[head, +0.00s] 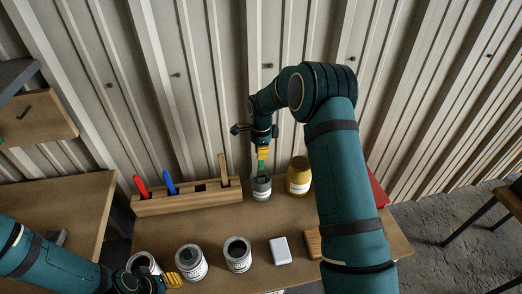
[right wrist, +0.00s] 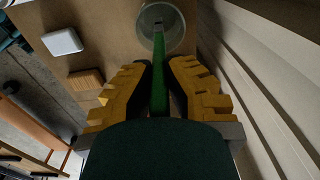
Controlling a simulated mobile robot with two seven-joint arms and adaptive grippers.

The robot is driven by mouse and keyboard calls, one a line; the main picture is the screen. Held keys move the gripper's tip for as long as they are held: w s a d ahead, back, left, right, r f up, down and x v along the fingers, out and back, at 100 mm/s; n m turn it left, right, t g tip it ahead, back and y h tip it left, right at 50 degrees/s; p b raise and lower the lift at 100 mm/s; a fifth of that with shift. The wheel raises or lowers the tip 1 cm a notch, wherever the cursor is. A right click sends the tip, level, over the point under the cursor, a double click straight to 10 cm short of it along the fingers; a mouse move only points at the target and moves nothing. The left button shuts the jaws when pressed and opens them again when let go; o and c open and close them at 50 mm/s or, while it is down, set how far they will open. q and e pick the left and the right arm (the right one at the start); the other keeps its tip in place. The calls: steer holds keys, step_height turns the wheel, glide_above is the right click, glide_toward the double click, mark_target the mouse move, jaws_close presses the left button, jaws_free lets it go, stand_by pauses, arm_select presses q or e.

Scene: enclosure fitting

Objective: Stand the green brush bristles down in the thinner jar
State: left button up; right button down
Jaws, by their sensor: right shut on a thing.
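My right gripper (head: 262,153) is shut on the green brush (head: 261,168), above the back of the bench. It holds the brush roughly upright, with the lower end at the mouth of the grey jar (head: 261,188). In the right wrist view the green handle (right wrist: 159,75) runs between the yellow fingers (right wrist: 160,80), and its far end lies within the round jar opening (right wrist: 176,42). I cannot tell how deep the brush reaches or whether it touches the jar. My left gripper (head: 172,281) is low at the front left beside the paint cans; its opening is unclear.
A wooden rack (head: 185,203) with red, blue and tan handles stands left of the jar. A yellow jar (head: 298,176) stands close on its right. Paint cans (head: 191,263), a white block (head: 280,251) and a wooden block (head: 313,243) line the front. The bench middle is clear.

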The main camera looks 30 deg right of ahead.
mark_target(261, 169)
steer(key=shift+f+b, duration=0.85)
steer(key=shift+f, duration=0.7)
steer(key=c, duration=1.1)
jaws_free()
steer(key=shift+o, duration=0.2)
steer(key=shift+r, duration=0.1)
step_height(261, 169, up, 12)
steer(key=shift+f, duration=0.1)
